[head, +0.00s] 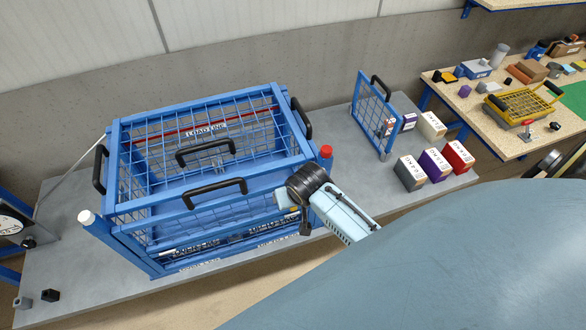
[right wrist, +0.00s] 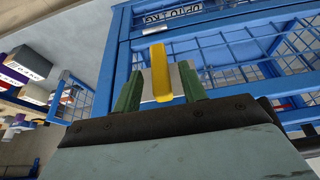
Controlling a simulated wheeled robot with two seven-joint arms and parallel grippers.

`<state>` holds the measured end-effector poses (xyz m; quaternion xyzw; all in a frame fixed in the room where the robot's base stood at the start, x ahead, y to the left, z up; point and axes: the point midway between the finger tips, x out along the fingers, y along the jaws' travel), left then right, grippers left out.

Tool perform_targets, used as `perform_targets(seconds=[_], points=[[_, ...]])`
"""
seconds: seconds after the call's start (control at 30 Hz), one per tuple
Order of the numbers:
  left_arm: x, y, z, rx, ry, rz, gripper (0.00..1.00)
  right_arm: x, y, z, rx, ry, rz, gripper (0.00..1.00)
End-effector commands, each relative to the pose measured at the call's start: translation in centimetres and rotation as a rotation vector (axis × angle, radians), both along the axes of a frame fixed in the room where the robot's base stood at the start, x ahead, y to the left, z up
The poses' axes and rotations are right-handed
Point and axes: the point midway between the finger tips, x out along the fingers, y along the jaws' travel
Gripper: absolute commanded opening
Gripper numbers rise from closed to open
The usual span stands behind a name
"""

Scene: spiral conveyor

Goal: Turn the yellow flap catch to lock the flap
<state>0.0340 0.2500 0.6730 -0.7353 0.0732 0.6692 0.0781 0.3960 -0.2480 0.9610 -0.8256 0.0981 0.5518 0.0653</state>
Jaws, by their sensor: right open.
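The yellow flap catch (right wrist: 160,72) stands upright at the middle of the right wrist view, against the blue mesh cage (right wrist: 205,22). My right gripper (right wrist: 160,88) is open, with one green finger on each side of the catch. I cannot tell whether the fingers touch it. A pale grey plate shows behind the catch. In the head view, my right wrist hides the catch at the front right of the blue cage (head: 118,124). The flap's exact edges are hard to make out. My left gripper is not in view.
The cage stands on a grey bench (head: 60,270) and has black handles (head: 217,192). A red-capped post (head: 326,153) rises close to my right wrist. A loose blue mesh panel (head: 375,112) and several small boxes (head: 435,164) stand to the right.

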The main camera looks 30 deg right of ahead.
Motion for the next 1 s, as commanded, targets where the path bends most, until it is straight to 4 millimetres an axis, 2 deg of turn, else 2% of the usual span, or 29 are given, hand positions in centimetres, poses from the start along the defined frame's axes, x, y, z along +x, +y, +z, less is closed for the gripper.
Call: perform_targets(seconds=[0.1,0.3,0.7,0.77,1.0], points=[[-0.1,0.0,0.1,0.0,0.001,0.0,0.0,0.6,-0.2,-1.6,0.0,0.002,0.0,0.42],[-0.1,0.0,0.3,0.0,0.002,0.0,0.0,1.3,-0.3,-3.0,0.0,0.0,0.0,0.42],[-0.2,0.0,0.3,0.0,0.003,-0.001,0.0,1.4,-0.3,-3.6,0.001,0.0,0.0,0.42],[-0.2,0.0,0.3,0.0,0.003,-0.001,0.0,1.4,-0.3,-3.6,0.001,0.0,0.0,0.37],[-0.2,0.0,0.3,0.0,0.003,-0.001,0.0,1.4,-0.3,-3.5,0.001,0.0,0.0,0.05]])
